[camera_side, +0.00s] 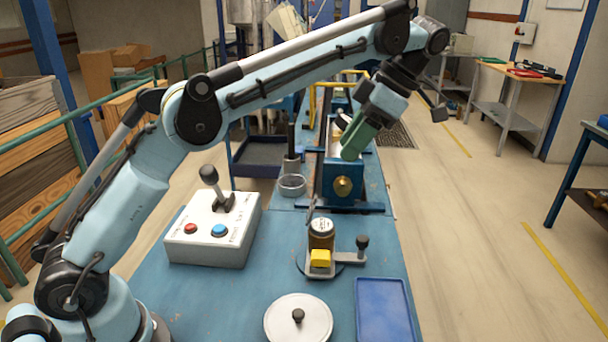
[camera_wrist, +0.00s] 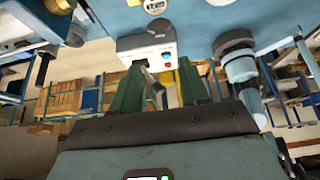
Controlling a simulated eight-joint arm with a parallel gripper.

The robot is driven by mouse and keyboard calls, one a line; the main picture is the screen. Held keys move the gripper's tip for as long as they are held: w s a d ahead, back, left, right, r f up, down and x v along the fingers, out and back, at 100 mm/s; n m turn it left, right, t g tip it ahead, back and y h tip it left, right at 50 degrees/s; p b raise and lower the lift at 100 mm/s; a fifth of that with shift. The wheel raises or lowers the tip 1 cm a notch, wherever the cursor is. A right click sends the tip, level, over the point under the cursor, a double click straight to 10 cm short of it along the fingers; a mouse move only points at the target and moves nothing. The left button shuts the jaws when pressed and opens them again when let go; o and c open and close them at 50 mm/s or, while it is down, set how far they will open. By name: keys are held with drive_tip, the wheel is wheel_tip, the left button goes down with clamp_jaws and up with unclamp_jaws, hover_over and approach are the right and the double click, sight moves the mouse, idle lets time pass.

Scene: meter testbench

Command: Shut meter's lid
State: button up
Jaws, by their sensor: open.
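The meter (camera_side: 321,241) is a small brass-brown cylinder with a white dial on top. It stands upright on the blue bench in a holder with a yellow block. A thin dark piece (camera_side: 311,208) stands up at its rear left edge and looks like the lid raised open, seen nearly edge-on. The wrist view shows the meter's dial (camera_wrist: 155,6) at the top edge, its lid not clear there. My gripper (camera_side: 352,140), with green fingers, is raised behind and above the meter, apart from it. In the wrist view my gripper (camera_wrist: 160,85) is open and empty.
A white control box (camera_side: 213,230) with a joystick and two buttons stands left of the meter. A black-knobbed lever (camera_side: 362,244) is at its right. A white knobbed disc (camera_side: 298,316) and blue tray (camera_side: 386,308) lie in front. A blue fixture with brass fitting (camera_side: 343,187) stands behind.

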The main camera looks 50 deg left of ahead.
drive_tip(key=shift+r, duration=0.1)
idle(0.3)
drive_tip(key=t+h, duration=0.4)
approach(316, 196)
wheel_tip(316, 196, down, 8)
drive_tip(key=shift+s+a+f, duration=0.1)
drive_tip(key=shift+s+f, duration=0.05)
drive_tip(key=shift+f, duration=0.05)
idle(0.7)
clamp_jaws()
idle(0.3)
